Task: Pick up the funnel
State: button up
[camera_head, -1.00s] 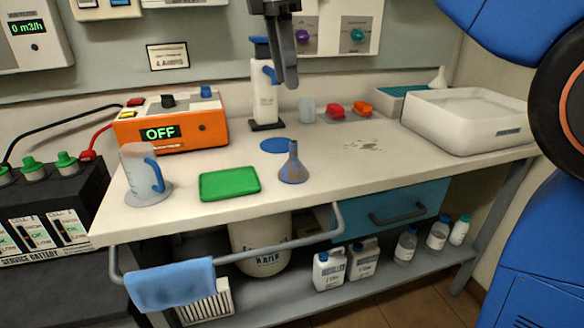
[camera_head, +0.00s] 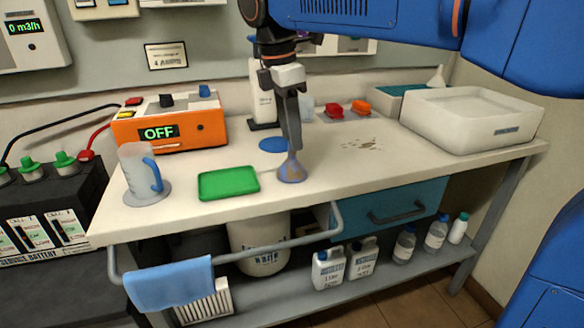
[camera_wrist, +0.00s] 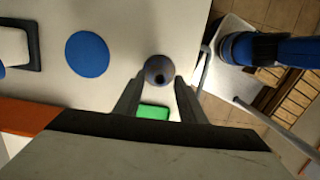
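A grey-blue funnel (camera_head: 292,173) with brownish marks stands wide end down, narrow neck up, on the bench right of the green tray. In the wrist view the funnel (camera_wrist: 153,66) is seen from above as a round shape with a dark hole. My gripper (camera_head: 291,147) points down over it and hides its neck in the head view. In the wrist view my gripper (camera_wrist: 160,84) is open, one finger on each side of the funnel's lower part in the picture. I cannot tell whether either finger touches it.
The green tray (camera_head: 229,183) lies close left of the funnel, a blue disc (camera_head: 272,145) behind it. A clear jug (camera_head: 138,170) and orange charger (camera_head: 170,128) stand left. A white tub (camera_head: 470,121) and a white cone-shaped thing (camera_head: 438,76) are back right.

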jog(key=shift+d+f, duration=0.15)
jog(key=shift+f, duration=1.35)
grip_shut()
notch_tip(320, 180, up, 10)
jog(key=shift+r, duration=0.1)
